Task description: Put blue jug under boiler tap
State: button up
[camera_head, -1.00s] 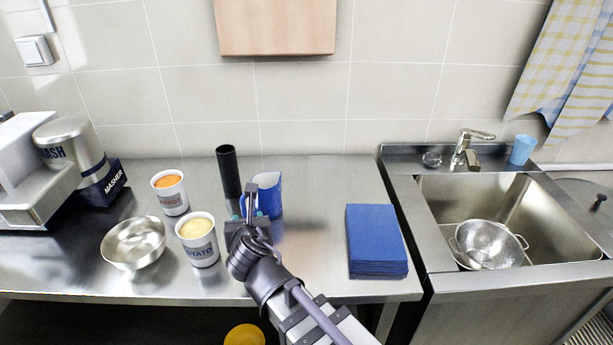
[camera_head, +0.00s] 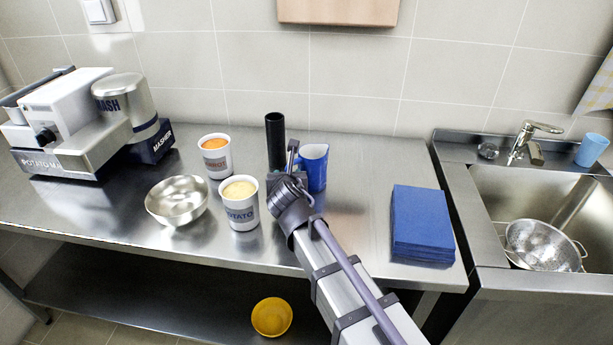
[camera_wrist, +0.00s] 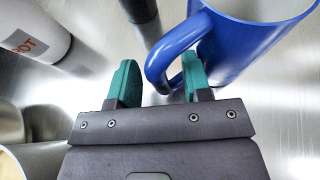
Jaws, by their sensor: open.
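The blue jug (camera_head: 314,166) stands upright on the steel counter, partly hidden behind my gripper (camera_head: 293,160). In the wrist view the jug (camera_wrist: 265,35) is at the upper right, with its handle (camera_wrist: 158,70) toward my gripper (camera_wrist: 160,65). The teal fingers are open and apart. The handle's outer curve lies in the gap between them, closer to the right finger. The right finger overlaps the handle's loop in this view; I cannot tell whether it touches. No boiler or boiler tap shows in either view.
A black cylinder (camera_head: 275,142) stands just left of the jug. Potato (camera_head: 240,205) and carrot (camera_head: 216,157) cups and a metal bowl (camera_head: 177,201) are further left. A blue stack (camera_head: 421,222) lies right, before the sink (camera_head: 500,195). Counter between jug and stack is clear.

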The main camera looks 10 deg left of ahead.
grip_shut()
dwell(0.5)
